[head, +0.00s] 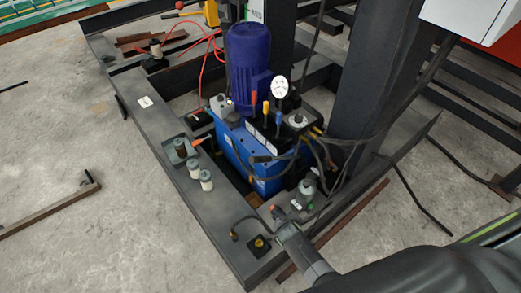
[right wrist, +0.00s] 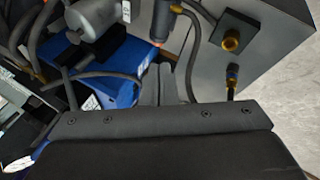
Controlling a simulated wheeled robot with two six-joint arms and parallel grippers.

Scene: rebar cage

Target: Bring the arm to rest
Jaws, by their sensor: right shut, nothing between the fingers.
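My right arm (head: 420,272) comes in from the lower right in the head view. My right gripper (head: 282,222) is shut and empty over the front corner of the dark steel base frame (head: 215,225), close to a black hose and small fittings. I cannot tell whether its tip touches them. In the right wrist view the shut fingers (right wrist: 158,85) point at the blue hydraulic unit (right wrist: 125,72) and a hose. The blue unit (head: 235,150) also stands in the head view, with a motor on top. My left gripper is not in view.
A dark upright column (head: 370,90) stands right of the unit. Cables hang around it. A pressure gauge (head: 281,87) and small levers top the unit. A black box with a yellow fitting (head: 260,246) sits on the frame corner. Concrete floor (head: 80,240) at left is mostly clear.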

